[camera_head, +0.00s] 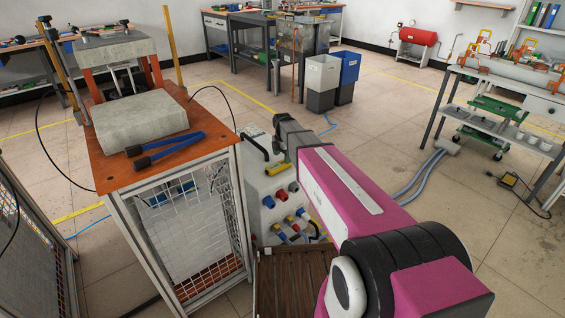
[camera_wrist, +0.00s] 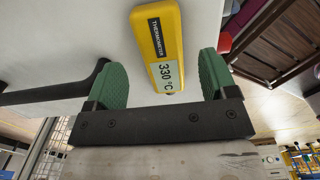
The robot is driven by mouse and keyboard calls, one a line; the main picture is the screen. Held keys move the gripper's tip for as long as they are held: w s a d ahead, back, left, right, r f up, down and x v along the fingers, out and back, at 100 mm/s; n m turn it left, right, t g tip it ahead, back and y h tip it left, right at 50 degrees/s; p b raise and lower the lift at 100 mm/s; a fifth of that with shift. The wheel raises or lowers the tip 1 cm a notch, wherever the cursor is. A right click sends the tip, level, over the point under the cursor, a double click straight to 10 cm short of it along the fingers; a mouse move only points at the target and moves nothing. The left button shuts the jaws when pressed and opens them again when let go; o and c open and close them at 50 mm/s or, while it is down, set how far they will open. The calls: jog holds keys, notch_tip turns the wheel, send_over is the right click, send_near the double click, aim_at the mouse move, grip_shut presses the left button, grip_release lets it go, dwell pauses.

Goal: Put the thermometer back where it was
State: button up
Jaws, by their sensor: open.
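The thermometer (camera_wrist: 161,45) is a slim yellow block with a black label strip and a pale display reading 330 °C. In the wrist view it lies against the pale surface of a cabinet, top centre. My gripper (camera_wrist: 161,64) has two green-padded fingers, spread apart. The display end of the thermometer shows between them, with a gap on each side; I cannot tell how far the fingertips are from the cabinet. In the head view a small yellow piece, seemingly the thermometer (camera_head: 279,169), shows on the pale cabinet (camera_head: 255,190), beside my arm's end. The fingers are not clear there.
A black handle (camera_wrist: 72,88) stands out from the cabinet left of my gripper. Coloured sockets (camera_head: 282,195) and a slatted brown wooden piece (camera_head: 285,280) are below. An orange-topped bench (camera_head: 170,163) with a concrete block and blue-handled tool is at left. Open floor lies right.

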aim_at(283, 162)
notch_tip(283, 162, up, 8)
jog(key=f, duration=0.1)
jog(key=s+d+f+m, duration=0.2)
jog(key=s+d+m, duration=0.2)
jog(key=s+m, duration=0.4)
jog(key=s+d+f+m, duration=0.2)
jog(key=s+d+m, duration=0.2)
jog(key=s+m, duration=0.4)
jog(key=s+d+f+m, duration=0.3)
jog(key=s+d+m, duration=0.1)
jog(key=s+m, duration=0.4)
jog(key=shift+s+m, duration=0.4)
jog(key=shift+s, duration=0.3)
jog(key=shift+d, duration=0.1)
